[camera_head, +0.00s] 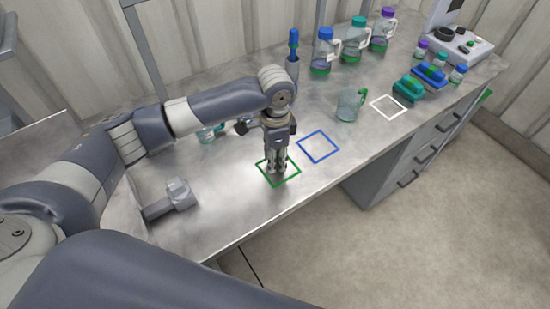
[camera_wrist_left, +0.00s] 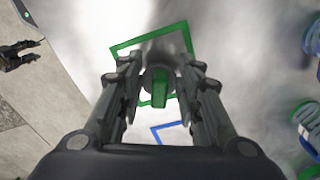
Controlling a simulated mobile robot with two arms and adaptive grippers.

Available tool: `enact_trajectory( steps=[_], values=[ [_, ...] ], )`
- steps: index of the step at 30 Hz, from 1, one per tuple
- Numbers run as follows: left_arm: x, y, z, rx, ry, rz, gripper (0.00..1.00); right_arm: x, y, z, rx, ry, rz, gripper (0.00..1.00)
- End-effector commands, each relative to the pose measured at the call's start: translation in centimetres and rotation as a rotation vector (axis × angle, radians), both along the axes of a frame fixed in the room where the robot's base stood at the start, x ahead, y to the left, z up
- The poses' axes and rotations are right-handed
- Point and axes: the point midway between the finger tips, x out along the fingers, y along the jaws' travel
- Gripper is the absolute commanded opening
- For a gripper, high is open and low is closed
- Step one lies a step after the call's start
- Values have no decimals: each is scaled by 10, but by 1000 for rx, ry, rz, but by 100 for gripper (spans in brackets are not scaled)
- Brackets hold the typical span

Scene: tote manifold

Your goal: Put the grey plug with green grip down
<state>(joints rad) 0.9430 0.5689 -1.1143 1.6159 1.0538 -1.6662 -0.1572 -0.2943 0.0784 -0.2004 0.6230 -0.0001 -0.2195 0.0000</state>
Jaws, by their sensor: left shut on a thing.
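My left gripper (camera_head: 274,165) points down over the green square outline (camera_head: 292,181) near the front of the bench. In the left wrist view, my left gripper (camera_wrist_left: 160,88) is shut on the grey plug with green grip (camera_wrist_left: 160,90). The green grip shows between the fingers, with a grey round part around it. The green outline (camera_wrist_left: 120,47) surrounds the plug in that view. I cannot tell whether the plug touches the bench. In the head view the fingers mostly hide the plug. My right gripper is not in view.
A blue square outline (camera_head: 318,147) lies just right of the green one, and a white outline (camera_head: 389,106) farther right. A clear jug (camera_head: 349,105) stands between them toward the back. A grey fitting (camera_head: 172,200) lies left. Bottles (camera_head: 325,52) stand behind. The bench's front edge is close.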

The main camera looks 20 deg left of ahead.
Motion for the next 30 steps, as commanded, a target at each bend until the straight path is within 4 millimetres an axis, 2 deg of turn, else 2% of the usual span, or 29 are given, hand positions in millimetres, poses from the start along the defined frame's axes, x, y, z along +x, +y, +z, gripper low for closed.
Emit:
enact_trajectory(
  steps=[4,15,16,18,30],
  values=[
    [0,0,-15,0,0,0,16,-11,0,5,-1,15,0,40],
    [-1,0,-20,0,1,0,16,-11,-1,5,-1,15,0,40],
    [-1,0,-20,0,0,0,37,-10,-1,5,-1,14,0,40],
    [0,0,-20,0,0,0,53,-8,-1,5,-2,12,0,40],
    [0,0,-16,0,-2,0,53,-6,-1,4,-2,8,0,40]
  ],
)
